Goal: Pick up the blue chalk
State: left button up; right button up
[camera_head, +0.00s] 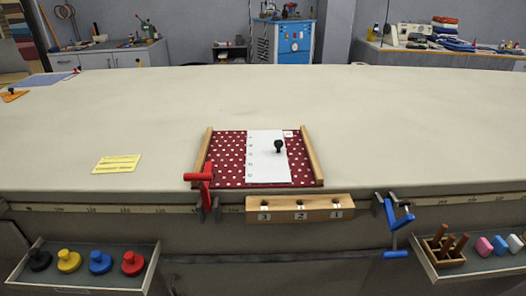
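Small chalk-like blocks lie in the right tray (437,277), which hangs at the table's front edge. Neither of my grippers shows in the head view.
A wooden box with brown pegs (444,252) shares the right tray. A blue clamp (397,222) and a red clamp (203,185) grip the table edge (400,150). A dotted cloth (225,160) lies between wooden rails. The left tray (90,288) holds several coloured knobs. Much of the tabletop is clear.

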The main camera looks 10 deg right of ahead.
aim_at(500, 245)
jog(key=z, duration=1.95)
jog(key=k, duration=0.3)
jog(key=z, duration=0.9)
jog(key=i, duration=0.85)
jog(key=u, duration=0.55)
